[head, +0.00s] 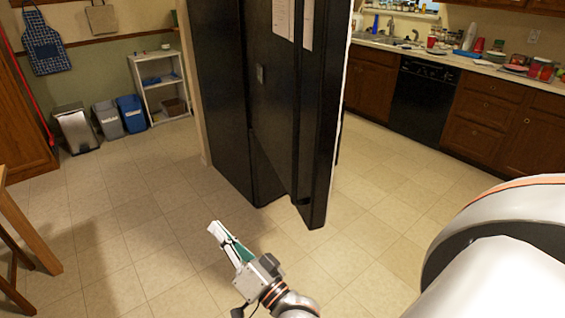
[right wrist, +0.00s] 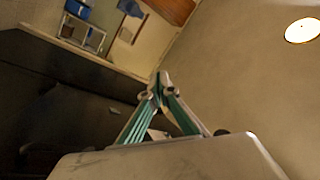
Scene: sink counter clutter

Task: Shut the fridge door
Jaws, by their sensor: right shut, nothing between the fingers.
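The black fridge (head: 222,90) stands in the middle of the head view. A tall door panel (head: 272,110) with a small light plate on it sits at an angle to the body, its lower edge slanting; I cannot tell exactly how wide it stands open. My right gripper (head: 214,229) is low in front of the fridge, over the floor, apart from the door and empty. In the right wrist view its fingers (right wrist: 160,82) meet at the tips, and a large dark surface (right wrist: 70,112), seemingly the fridge, lies to the left. My left gripper is not in view.
Tiled floor (head: 140,220) is clear in front of the fridge. Bins (head: 108,118) and a white shelf (head: 160,85) stand at the back left. A wooden table or chair (head: 25,230) is at the left edge. A cluttered counter (head: 480,65) runs along the right.

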